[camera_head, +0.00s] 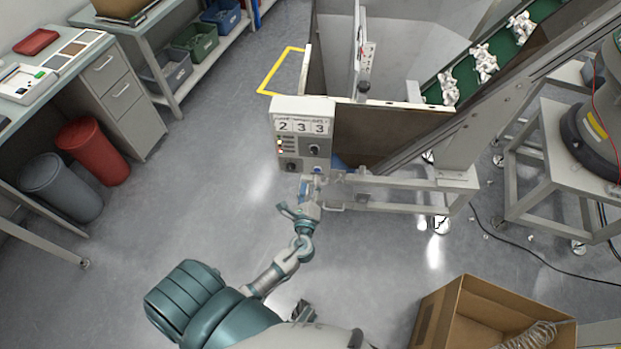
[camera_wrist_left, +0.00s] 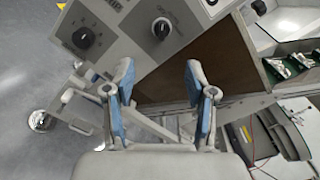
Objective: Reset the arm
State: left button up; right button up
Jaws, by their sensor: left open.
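My left arm reaches forward from the bottom of the head view. Its gripper (camera_head: 312,180) is just below and in front of a grey control box (camera_head: 303,142). In the left wrist view the left gripper (camera_wrist_left: 159,76) has its two blue-padded fingers spread apart, with nothing between them. The box's panel and black knobs (camera_wrist_left: 160,28) show just beyond the fingertips. I cannot tell whether a finger touches the machine. My right gripper does not show in either view.
A machine with a green conveyor (camera_head: 483,62) carrying white parts stands ahead. Its metal frame (camera_head: 400,183) is close to the left gripper. A cardboard box (camera_head: 440,312) is at the lower right. Red (camera_head: 92,150) and grey (camera_head: 62,187) bins stand left. Floor between is clear.

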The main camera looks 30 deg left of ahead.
pick_arm(q)
jog(key=shift+f, duration=0.1)
dwell(0.4)
jog(key=s+d+f+n+g+h+p, duration=0.15)
jog(key=s+f+n+g, duration=0.3)
jog(key=f, duration=0.65)
jog(key=s+f+n+g+h, duration=0.2)
jog(key=s+f+n+g, duration=0.3)
jog(key=f, duration=0.6)
jog(key=s+d+f+n+g+h, duration=0.2)
jog(key=s+f, duration=0.4)
jog(key=s, duration=0.4)
jog(key=s+d+f+n+g+h, duration=0.2)
jog(key=s+d+f+n, duration=0.3)
jog(key=s, duration=0.5)
notch_tip(320, 180, down, 2)
jog(key=shift+s+d+f+n+g+h+p, duration=0.3)
jog(key=shift+n+h+p, duration=0.2)
jog(key=shift+n, duration=0.75)
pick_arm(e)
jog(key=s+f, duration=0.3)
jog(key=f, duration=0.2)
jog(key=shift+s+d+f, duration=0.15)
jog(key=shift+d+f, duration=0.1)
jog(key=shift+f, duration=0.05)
pick_arm(q)
jog(key=shift+a, duration=0.15)
